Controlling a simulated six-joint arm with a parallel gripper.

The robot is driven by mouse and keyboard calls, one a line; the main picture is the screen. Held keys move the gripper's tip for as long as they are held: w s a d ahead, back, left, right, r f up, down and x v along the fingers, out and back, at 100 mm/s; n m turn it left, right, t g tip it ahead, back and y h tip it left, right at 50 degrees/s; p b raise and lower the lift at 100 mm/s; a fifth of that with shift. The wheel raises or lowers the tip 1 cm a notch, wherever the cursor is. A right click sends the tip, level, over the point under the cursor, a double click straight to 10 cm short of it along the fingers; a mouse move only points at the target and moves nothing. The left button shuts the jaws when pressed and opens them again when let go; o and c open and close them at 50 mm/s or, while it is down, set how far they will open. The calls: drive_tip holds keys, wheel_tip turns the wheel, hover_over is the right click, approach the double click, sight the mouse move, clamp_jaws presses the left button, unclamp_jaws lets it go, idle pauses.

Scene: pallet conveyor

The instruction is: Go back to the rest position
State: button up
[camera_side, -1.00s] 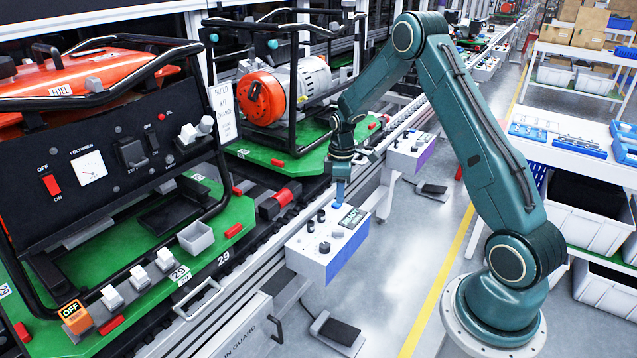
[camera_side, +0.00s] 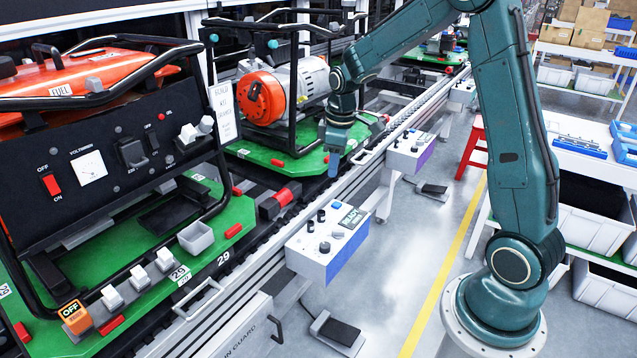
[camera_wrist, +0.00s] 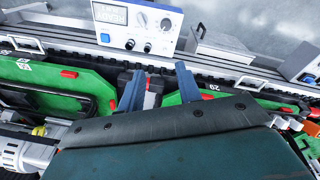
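My gripper (camera_side: 334,165) hangs from my arm over the conveyor side, by the near right edge of the far green pallet (camera_side: 255,155). In the wrist view my gripper (camera_wrist: 159,72) shows two blue fingers standing apart, with nothing held between them. A white control box (camera_side: 318,262) with black knobs and a small display stands in front of and below my gripper, with clear space between them. The same kind of box shows at the top of the wrist view (camera_wrist: 128,42).
An orange and silver machine (camera_side: 262,97) in a black frame stands on the far pallet. A large generator panel (camera_side: 105,150) fills the left. A second control box (camera_side: 410,155), a red stool (camera_side: 470,150) and shelves with bins (camera_side: 590,235) stand right. Floor around the yellow line is open.

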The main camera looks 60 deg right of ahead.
drive_tip(key=s+a+r+m+t, duration=0.3)
drive_tip(key=s+a+r, duration=0.9)
drive_tip(key=s+r, duration=0.3)
drive_tip(key=s+a+f+m+t, duration=0.1)
drive_tip(key=s+a, duration=0.2)
drive_tip(key=s, duration=0.5)
drive_tip(key=shift+s+m, duration=0.25)
drive_tip(key=shift+m, duration=0.05)
drive_tip(key=shift+f, duration=0.1)
